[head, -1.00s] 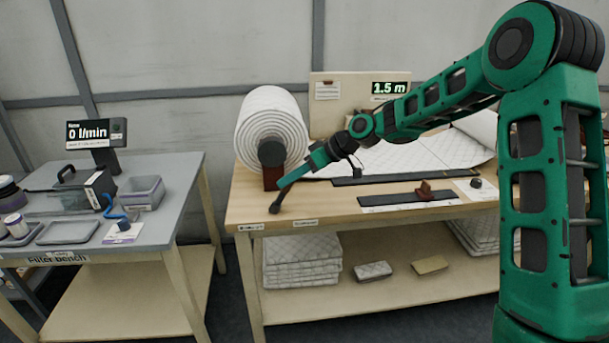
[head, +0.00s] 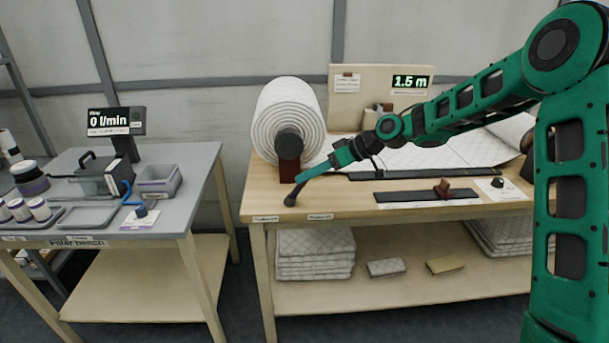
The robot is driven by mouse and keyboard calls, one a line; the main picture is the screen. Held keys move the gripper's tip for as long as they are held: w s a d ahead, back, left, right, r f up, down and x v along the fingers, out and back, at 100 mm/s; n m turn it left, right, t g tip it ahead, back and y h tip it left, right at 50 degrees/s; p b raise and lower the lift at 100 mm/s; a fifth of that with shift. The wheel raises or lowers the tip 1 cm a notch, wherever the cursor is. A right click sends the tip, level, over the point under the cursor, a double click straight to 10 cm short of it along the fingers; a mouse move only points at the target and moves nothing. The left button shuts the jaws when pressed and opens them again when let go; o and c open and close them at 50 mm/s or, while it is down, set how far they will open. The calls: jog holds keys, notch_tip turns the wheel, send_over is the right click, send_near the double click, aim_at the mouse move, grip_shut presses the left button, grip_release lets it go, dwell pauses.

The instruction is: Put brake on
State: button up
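A large white quilted wadding roll (head: 288,112) stands at the left end of the wooden bench (head: 350,204). A dark round hub (head: 288,145) shows at its near end, above a dark red-brown support block (head: 290,171). I cannot clearly make out a separate brake lever. My gripper (head: 290,199) points down and left, with its dark tip low in front of the block and near the bench's front edge. I cannot tell whether it touches anything or whether its fingers are apart. My wrist is just right of the roll.
A flat quilted sheet (head: 420,157) lies right of the roll, with a dark strip (head: 410,196) in front. A display (head: 410,82) reads 1.5 m. The grey filter bench (head: 198,168) stands left, across a gap. Folded wadding (head: 315,256) lies on the lower shelf.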

jog(key=shift+r, duration=0.1)
jog(key=shift+d+r, duration=0.25)
jog(key=v, duration=1)
jog(key=shift+d+f, duration=0.15)
jog(key=shift+f, duration=0.05)
